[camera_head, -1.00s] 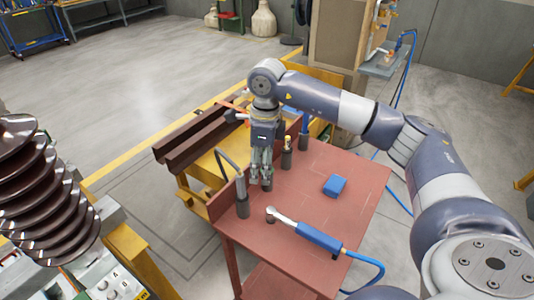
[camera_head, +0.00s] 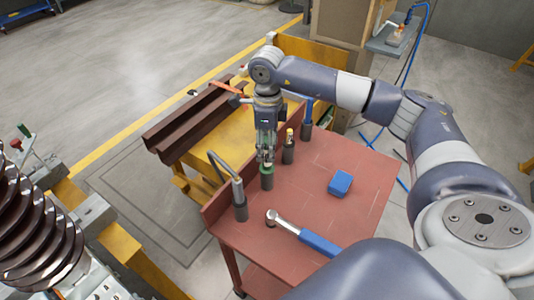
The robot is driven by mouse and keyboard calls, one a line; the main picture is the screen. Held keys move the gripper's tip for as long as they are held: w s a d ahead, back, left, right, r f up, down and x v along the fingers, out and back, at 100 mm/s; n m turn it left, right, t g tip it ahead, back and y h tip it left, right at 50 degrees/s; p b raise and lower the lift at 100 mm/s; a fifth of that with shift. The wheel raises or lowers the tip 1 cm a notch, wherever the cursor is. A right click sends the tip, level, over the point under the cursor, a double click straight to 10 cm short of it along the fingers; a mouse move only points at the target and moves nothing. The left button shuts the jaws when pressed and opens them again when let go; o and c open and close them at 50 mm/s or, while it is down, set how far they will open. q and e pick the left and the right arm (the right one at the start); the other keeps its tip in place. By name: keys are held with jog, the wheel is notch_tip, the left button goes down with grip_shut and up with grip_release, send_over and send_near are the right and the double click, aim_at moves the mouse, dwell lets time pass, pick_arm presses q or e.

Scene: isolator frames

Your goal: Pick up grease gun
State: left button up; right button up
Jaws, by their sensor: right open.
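My right gripper (camera_head: 266,155) points straight down over the back-left edge of the red table, open. Its fingertips are at the top of a dark upright cylinder with a green top (camera_head: 267,172); whether they touch it I cannot tell. To its left stands a dark cylinder with a thin curved grey tube (camera_head: 239,192). To its right stands one with a brass-coloured tip (camera_head: 288,147). I cannot tell for certain which of these is the grease gun. My left gripper is out of view.
The red table (camera_head: 330,215) also holds a blue block (camera_head: 340,182) and a blue-handled tool with a metal head (camera_head: 318,242). A dark brown beam (camera_head: 195,122) lies on a yellow frame behind. A ribbed brown stack (camera_head: 35,240) stands at lower left.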

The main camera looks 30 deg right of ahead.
jog(key=f+p, duration=0.1)
jog(key=f, duration=0.1)
jog(key=f+p, duration=0.1)
jog(key=f, duration=0.2)
jog(key=shift+w+d, duration=0.15)
jog(key=shift+w, duration=0.05)
jog(key=shift+f, duration=0.4)
jog(key=shift+c, duration=0.3)
grip_shut()
